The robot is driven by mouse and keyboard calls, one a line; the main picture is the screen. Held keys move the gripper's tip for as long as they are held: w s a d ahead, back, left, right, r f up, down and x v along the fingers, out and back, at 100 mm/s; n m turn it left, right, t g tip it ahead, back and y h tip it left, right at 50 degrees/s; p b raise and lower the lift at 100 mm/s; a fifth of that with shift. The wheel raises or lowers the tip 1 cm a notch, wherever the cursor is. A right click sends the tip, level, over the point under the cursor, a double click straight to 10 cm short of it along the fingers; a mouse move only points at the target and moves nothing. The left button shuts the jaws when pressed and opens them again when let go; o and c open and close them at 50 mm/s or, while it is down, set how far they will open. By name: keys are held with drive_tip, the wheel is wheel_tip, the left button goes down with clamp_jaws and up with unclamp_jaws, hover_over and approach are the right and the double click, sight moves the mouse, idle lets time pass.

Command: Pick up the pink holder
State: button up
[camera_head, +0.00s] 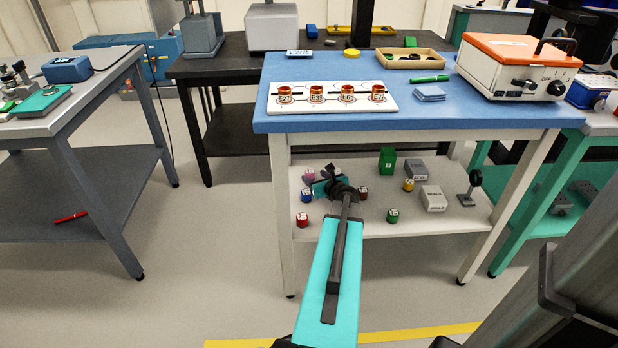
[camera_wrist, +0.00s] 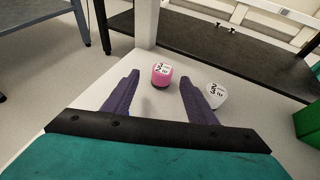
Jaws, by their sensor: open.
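The pink holder (camera_wrist: 162,75) stands upright on the white lower shelf, with a label of dark characters on its top. In the head view the pink holder (camera_head: 308,175) shows at the shelf's left side, just left of my gripper (camera_head: 325,180). In the wrist view my gripper (camera_wrist: 156,95) is open, its two purple fingers spread, and the holder lies between and slightly beyond the fingertips. Nothing is held. A white holder (camera_wrist: 215,94) stands close to the right finger, partly behind it.
Blue (camera_head: 306,195), red (camera_head: 302,220), green (camera_head: 392,215) and yellow (camera_head: 408,185) holders stand on the shelf. A green box (camera_head: 387,160) and grey boxes (camera_head: 433,198) are to the right. A table leg (camera_wrist: 147,22) rises just behind the pink holder. The blue tabletop (camera_head: 330,122) is above.

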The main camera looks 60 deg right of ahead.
sight(312, 174)
drive_tip(key=shift+x, duration=0.9)
drive_tip(key=shift+s+d+b+x, duration=0.15)
drive_tip(key=shift+b+x, duration=0.3)
drive_tip(key=shift+x, duration=0.4)
drive_tip(key=shift+s+d+b+x, duration=0.1)
drive_tip(key=shift+b+x, duration=0.3)
drive_tip(key=shift+x, duration=1.4)
drive_tip(key=shift+a, duration=0.1)
drive_tip(key=c, duration=1.2)
drive_tip(key=shift+r, duration=0.15)
